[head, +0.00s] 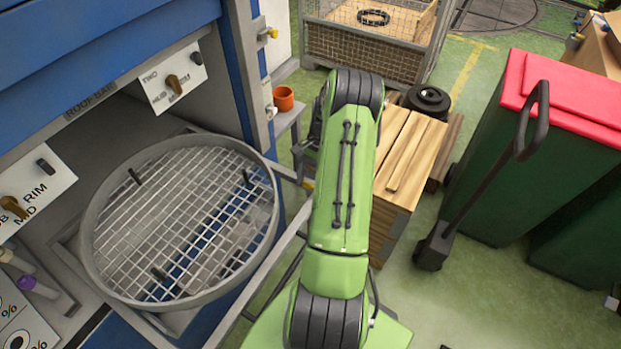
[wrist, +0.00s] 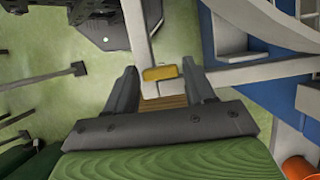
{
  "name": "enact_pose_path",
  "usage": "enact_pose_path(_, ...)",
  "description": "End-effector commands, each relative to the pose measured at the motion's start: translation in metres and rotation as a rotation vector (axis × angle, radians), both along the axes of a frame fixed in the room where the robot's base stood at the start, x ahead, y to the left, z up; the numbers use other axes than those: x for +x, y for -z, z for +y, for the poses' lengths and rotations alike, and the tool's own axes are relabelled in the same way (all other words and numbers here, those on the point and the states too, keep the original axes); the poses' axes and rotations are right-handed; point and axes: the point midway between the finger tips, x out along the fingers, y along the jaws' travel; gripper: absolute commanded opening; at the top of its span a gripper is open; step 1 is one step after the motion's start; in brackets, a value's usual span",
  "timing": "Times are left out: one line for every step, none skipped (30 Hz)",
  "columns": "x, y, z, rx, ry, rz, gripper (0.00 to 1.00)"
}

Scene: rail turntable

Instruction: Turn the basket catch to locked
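The round wire basket (head: 92,235) sits at the front of the blue machine, left of my arm in the head view. Its curved grey rim (wrist: 250,75) shows at the right in the wrist view. A small yellow piece (wrist: 160,73), which looks like the catch handle, sits on a pale bar straight ahead of my gripper (wrist: 159,67). My gripper is open, with one finger on each side of the yellow piece. I cannot tell whether they touch it. In the head view my arm hides most of the gripper and the catch area. The catch's position cannot be read.
An orange cup (head: 283,98) stands on a small ledge by the machine's post. Switch panels (head: 173,78) are on the machine. A wooden crate (head: 405,165), a mesh cage (head: 365,45) and green bins with red lids (head: 575,95) stand beyond and right of my arm.

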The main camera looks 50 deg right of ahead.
Motion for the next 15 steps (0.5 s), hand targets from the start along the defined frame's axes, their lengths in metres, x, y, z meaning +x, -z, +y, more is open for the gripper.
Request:
enact_pose_path(0.0, 0.0, 0.0, 0.0, 0.0, 0.0, 0.62)
enact_pose_path(0.0, 0.0, 0.0, 0.0, -0.001, 0.0, 0.67)
enact_pose_path(0.0, 0.0, 0.0, 0.0, -0.001, 0.0, 0.68)
enact_pose_path(0.0, 0.0, 0.0, 0.0, -0.001, 0.0, 0.68)
enact_pose_path(0.0, 0.0, 0.0, 0.001, -0.001, 0.0, 0.68)
enact_pose_path(0.0, 0.0, 0.0, 0.001, -0.001, 0.0, 0.68)
enact_pose_path(0.0, 0.0, 0.0, 0.001, -0.002, -0.001, 0.68)
enact_pose_path(0.0, 0.0, 0.0, 0.001, -0.002, -0.001, 0.68)
enact_pose_path(0.0, 0.0, 0.0, 0.001, -0.002, -0.001, 0.68)
enact_pose_path(0.0, 0.0, 0.0, 0.001, -0.002, -0.001, 0.68)
enact_pose_path(0.0, -0.002, -0.001, 0.0, -0.002, -0.001, 0.68)
enact_pose_path(0.0, -0.005, -0.002, -0.001, -0.001, -0.002, 0.68)
enact_pose_path(0.001, -0.009, -0.004, -0.002, -0.001, -0.002, 0.68)
enact_pose_path(0.001, -0.014, -0.006, -0.002, -0.001, -0.002, 0.68)
enact_pose_path(0.001, -0.022, -0.01, -0.003, 0.0, -0.002, 0.68)
